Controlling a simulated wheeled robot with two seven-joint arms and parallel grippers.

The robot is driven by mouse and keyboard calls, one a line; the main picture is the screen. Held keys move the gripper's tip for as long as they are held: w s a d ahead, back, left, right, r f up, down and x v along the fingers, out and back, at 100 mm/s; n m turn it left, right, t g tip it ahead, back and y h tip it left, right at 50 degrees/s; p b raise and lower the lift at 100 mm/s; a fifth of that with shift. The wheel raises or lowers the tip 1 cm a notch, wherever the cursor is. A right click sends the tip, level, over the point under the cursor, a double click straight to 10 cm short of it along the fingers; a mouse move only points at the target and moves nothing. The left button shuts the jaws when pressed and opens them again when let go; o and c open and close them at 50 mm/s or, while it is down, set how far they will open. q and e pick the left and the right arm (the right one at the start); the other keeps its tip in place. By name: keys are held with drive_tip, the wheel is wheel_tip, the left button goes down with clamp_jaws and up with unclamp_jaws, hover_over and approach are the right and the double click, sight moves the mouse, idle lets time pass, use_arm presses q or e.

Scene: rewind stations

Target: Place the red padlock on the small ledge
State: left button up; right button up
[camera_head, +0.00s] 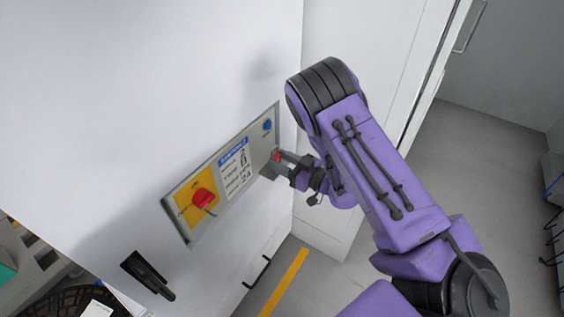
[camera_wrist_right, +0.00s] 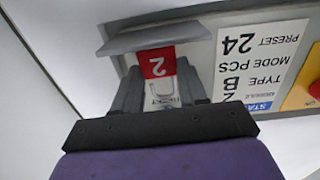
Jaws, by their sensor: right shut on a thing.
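The red padlock (camera_head: 277,155) is between the fingers of my right gripper (camera_head: 284,160), at the right end of the grey control panel (camera_head: 253,150). In the right wrist view the padlock (camera_wrist_right: 157,62) shows a red face with a white "2" and a pale lower part. My right gripper (camera_wrist_right: 158,82) is shut on it. The small grey ledge (camera_wrist_right: 150,36) juts from the panel and lies right against the padlock's red end in that view. I cannot tell whether they touch. In the head view the ledge (camera_head: 268,171) is partly hidden by the gripper. My left gripper is out of view.
The panel carries a red rotary switch (camera_head: 203,198) on a yellow plate, a printed label (camera_head: 236,170) and a blue button (camera_head: 267,125). A black handle (camera_head: 147,275) sticks out lower left. Open floor (camera_head: 500,150) lies to the right.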

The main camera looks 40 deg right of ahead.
drive_tip(key=shift+w+f, duration=0.1)
drive_tip(key=shift+f, duration=0.25)
drive_tip(key=o, duration=1.1)
